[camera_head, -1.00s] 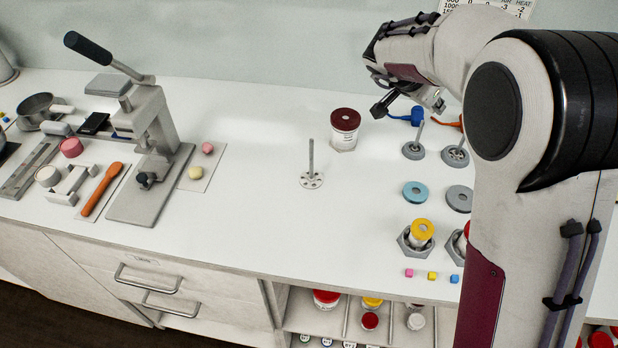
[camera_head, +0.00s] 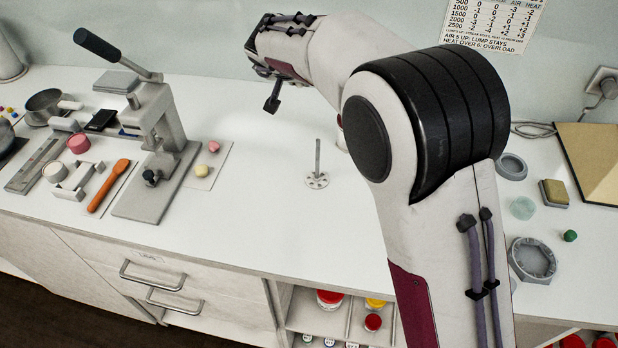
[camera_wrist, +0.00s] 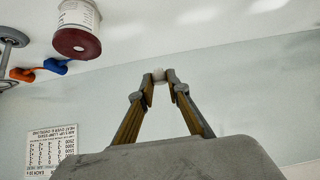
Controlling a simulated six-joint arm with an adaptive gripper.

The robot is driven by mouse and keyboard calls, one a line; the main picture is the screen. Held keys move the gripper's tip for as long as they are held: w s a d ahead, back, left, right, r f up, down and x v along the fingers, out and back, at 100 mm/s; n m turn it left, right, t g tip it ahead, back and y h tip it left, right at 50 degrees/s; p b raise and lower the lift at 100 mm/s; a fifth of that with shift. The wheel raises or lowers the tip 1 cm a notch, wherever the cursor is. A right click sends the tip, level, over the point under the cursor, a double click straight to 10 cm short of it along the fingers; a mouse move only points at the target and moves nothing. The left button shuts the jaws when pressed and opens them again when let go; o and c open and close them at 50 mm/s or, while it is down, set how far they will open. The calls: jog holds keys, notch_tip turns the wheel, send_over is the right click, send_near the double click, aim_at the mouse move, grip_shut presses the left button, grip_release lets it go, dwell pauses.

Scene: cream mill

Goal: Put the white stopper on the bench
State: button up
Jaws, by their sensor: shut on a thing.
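My gripper (camera_head: 271,102) hangs above the white bench (camera_head: 255,215), toward its back, between the grey press and the upright rod. In the wrist view my gripper (camera_wrist: 160,78) is shut, its two fingertips closed on a small white rounded piece, which looks like the white stopper (camera_wrist: 159,74). Only the end of the stopper shows between the fingertips. In the head view I cannot make the stopper out. The bench below and in front of my gripper is bare.
A grey lever press (camera_head: 155,130) stands left of my gripper. A rod on a perforated disc (camera_head: 317,180) stands to the right. A jar with a dark red lid (camera_wrist: 77,42) shows in the wrist view. The bench's middle front is free.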

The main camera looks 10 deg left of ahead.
jog(key=s+a+f+n, duration=0.1)
jog(key=a+f, duration=0.3)
jog(key=shift+a+f+y, duration=0.3)
jog(key=shift+f+y, duration=0.1)
dwell(0.4)
jog(key=shift+f, duration=3.1)
jog(key=shift+f, duration=1.9)
jog(key=shift+f, duration=0.1)
